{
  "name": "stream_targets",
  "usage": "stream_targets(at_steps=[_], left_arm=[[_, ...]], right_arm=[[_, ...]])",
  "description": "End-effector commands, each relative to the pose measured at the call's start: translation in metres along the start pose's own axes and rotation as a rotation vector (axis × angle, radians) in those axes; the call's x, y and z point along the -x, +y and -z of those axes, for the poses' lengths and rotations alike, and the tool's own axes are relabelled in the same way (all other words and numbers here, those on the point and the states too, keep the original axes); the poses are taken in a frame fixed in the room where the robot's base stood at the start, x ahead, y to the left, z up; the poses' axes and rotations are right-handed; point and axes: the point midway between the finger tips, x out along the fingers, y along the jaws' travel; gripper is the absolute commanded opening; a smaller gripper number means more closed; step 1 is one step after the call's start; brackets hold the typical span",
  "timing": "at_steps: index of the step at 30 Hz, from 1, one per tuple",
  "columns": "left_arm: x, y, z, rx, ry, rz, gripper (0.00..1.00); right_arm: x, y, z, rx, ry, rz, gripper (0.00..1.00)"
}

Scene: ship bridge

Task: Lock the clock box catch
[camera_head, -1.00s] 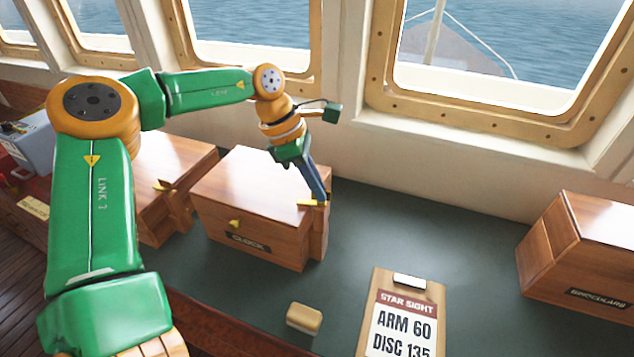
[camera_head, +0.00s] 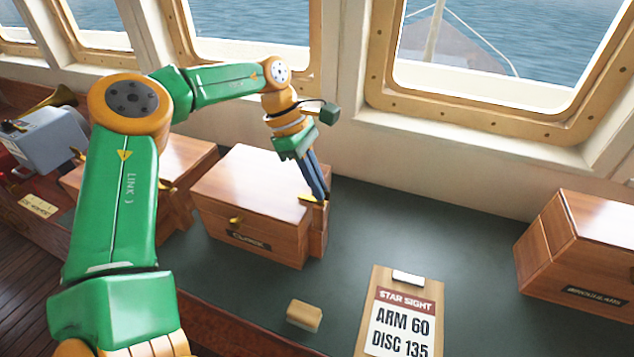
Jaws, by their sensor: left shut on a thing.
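The clock box (camera_head: 250,199) is a closed wooden box with a dark "CLOCK" plate (camera_head: 249,240) on its front. A small brass knob (camera_head: 236,221) shows above the plate. A brass catch (camera_head: 310,198) sits at the top of a wooden block on the box's right end. My left gripper (camera_head: 318,196) points down at that catch, its blue fingers closed on it; the fingers hide part of the catch. My right gripper is not in view.
Another wooden box (camera_head: 185,168) stands just left of the clock box. A binoculars box (camera_head: 583,250) is at the far right. A "STAR SIGHT" clipboard (camera_head: 402,318) and a tan block (camera_head: 304,316) lie in front. The green counter (camera_head: 420,222) between is clear.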

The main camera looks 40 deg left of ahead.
Motion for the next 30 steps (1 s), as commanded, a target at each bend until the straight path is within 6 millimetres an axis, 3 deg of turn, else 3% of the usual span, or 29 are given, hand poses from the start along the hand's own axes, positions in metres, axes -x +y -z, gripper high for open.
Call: stream_targets(at_steps=[4, 6, 8, 17, 25, 30], left_arm=[[0.000, 0.000, 0.000, -0.001, 0.000, 0.000, 0.00], [0.000, 0.000, 0.000, -0.001, 0.000, 0.000, 0.23], [0.000, 0.000, 0.000, -0.001, 0.000, 0.000, 0.37], [0.002, 0.000, 0.000, 0.001, 0.000, -0.002, 0.37], [0.056, 0.001, -0.001, 0.001, 0.000, -0.004, 0.37], [0.071, 0.000, -0.001, -0.001, 0.001, 0.000, 0.37]], right_arm=[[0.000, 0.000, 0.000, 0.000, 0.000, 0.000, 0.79], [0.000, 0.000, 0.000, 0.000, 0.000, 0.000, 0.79], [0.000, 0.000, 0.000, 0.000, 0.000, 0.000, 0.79], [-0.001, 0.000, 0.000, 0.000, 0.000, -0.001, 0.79], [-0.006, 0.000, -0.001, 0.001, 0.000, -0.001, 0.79], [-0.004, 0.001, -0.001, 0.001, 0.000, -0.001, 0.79]])
